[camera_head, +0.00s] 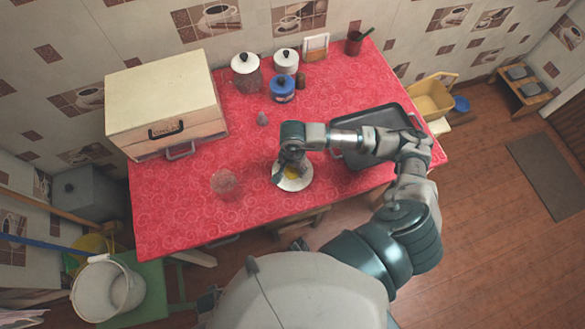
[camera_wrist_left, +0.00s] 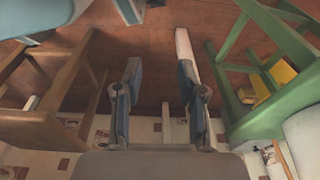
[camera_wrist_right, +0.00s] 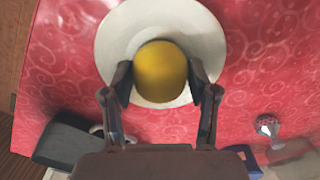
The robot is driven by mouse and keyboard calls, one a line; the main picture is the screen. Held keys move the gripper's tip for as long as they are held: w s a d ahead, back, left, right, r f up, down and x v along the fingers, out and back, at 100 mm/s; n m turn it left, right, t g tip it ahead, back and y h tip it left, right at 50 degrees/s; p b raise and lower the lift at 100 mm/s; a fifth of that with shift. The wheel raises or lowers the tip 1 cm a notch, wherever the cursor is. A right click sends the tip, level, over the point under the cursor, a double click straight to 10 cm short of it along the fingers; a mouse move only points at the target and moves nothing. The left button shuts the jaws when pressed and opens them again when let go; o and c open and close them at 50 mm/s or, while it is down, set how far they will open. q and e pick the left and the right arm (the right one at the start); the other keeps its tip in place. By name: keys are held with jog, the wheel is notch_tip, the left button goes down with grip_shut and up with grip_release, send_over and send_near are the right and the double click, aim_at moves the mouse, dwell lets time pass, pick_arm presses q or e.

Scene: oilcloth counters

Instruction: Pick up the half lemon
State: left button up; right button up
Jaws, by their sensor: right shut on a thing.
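The half lemon shows as a yellow rounded thing (camera_wrist_right: 160,72) between the fingers of my right gripper (camera_wrist_right: 161,80) in the right wrist view. The fingers press on its two sides, over a white plate (camera_wrist_right: 115,40). In the head view the plate (camera_head: 304,183) lies near the front of the red counter, and a little yellow of the half lemon (camera_head: 291,173) shows under my right gripper (camera_head: 289,165). I cannot tell whether the lemon touches the plate. My left gripper (camera_wrist_left: 158,95) is open and empty, away from the counter, with the floor beyond it.
A dark tray (camera_head: 350,158) lies right of the plate, under my right arm. A clear glass (camera_head: 224,183) stands left, and a small grey-topped shaker (camera_head: 262,118) behind. A bread box (camera_head: 165,100) and several canisters (camera_head: 282,88) fill the back. The front left of the counter is clear.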

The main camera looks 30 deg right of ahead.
notch_tip(320, 180, up, 2)
jog(key=shift+r, duration=0.25)
jog(key=s+a, duration=0.1)
jog(key=s, duration=0.2)
jog(key=s+a, duration=0.1)
jog(key=s, duration=0.3)
jog(key=s+a+r, duration=0.1)
jog(key=s, duration=0.3)
pick_arm(q)
jog(key=s+a+f+p, duration=0.1)
jog(key=s+f+p, duration=0.3)
jog(key=s+f, duration=0.3)
jog(key=shift+s+a+f, duration=0.2)
jog(key=shift+s, duration=0.45)
pick_arm(e)
jog(key=shift+s+a+r, duration=0.1)
jog(key=shift+s+a, duration=0.1)
jog(key=shift+s, duration=0.55)
jog(key=shift+s+a, duration=0.15)
jog(key=shift+s, duration=0.6)
jog(key=shift+s+a+r, duration=0.1)
jog(key=shift+s+a, duration=0.1)
jog(key=shift+s, duration=0.55)
